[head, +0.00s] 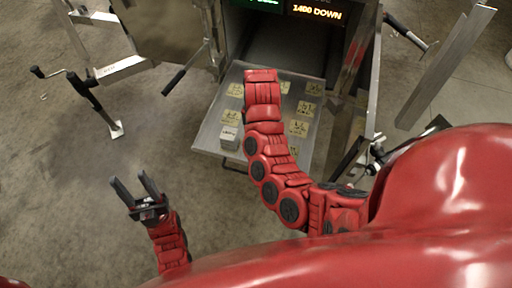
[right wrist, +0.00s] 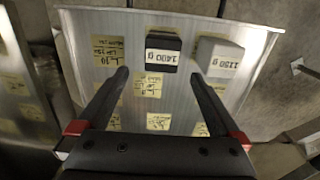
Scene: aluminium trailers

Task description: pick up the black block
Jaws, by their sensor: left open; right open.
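The black block (right wrist: 162,38) stands on the metal tray (right wrist: 90,22) in the right wrist view, with a white label reading 1400 g. It lies just beyond my right gripper (right wrist: 159,73), whose two fingers are apart with nothing between them. In the head view my right arm covers the part of the tray (head: 205,140) where the block would be, and the right fingertips do not show. My left gripper (head: 129,180) is open and empty over the floor, left of the tray.
A pale grey block (right wrist: 219,56) labelled 1250 g stands right of the black one; it shows in the head view too (head: 229,137). Yellow notes (right wrist: 157,122) dot the tray. A lit sign (head: 317,11) reads 1400 DOWN. Metal frames with crank handles (head: 188,68) flank the tray.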

